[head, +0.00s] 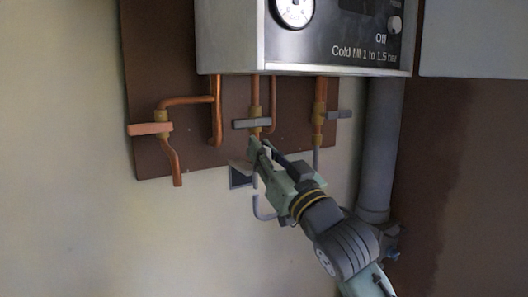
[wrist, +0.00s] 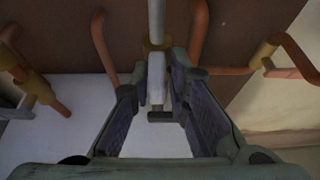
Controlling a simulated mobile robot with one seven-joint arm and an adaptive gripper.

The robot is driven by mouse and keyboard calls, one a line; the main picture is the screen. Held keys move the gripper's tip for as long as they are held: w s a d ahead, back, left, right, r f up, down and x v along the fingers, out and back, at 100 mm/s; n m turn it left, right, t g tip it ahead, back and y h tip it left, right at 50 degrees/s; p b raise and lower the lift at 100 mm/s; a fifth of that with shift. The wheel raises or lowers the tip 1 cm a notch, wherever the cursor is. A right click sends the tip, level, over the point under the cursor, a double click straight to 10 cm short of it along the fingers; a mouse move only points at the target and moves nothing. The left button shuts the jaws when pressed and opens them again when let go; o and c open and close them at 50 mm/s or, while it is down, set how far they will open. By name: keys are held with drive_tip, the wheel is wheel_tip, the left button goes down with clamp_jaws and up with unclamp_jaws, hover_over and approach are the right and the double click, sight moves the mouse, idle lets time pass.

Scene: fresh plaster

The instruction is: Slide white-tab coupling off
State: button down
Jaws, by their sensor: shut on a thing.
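My gripper (head: 259,147) reaches up from the lower right to just below the middle valve, at its brass body (head: 256,112) with a grey lever (head: 245,124). In the wrist view, the two finger pads (wrist: 160,82) stand on either side of a pale, whitish tab piece (wrist: 156,78), and the gripper is shut on it. A brass fitting (wrist: 155,45) and a pale grey pipe (wrist: 156,18) line up with this piece. The fingers hide much of the coupling. I cannot tell whether it has moved along the pipe.
The boiler (head: 300,45) hangs above. To the left is a valve with a pink lever (head: 150,129). To the right is one with a grey lever (head: 338,115). A thick grey pipe (head: 378,150) runs at right.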

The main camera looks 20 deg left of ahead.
drive_tip(key=shift+w+d+f, duration=0.1)
drive_tip(key=shift+w+d, duration=0.05)
wheel_tip(320, 180, down, 4)
drive_tip(key=b, duration=0.3)
drive_tip(key=shift+f+b, duration=0.15)
drive_tip(key=shift+b, duration=0.2)
drive_tip(key=c, duration=1.7)
unclamp_jaws()
drive_tip(key=shift+w+d, duration=0.1)
drive_tip(key=shift+o, duration=0.3)
drive_tip(key=v, duration=1.2)
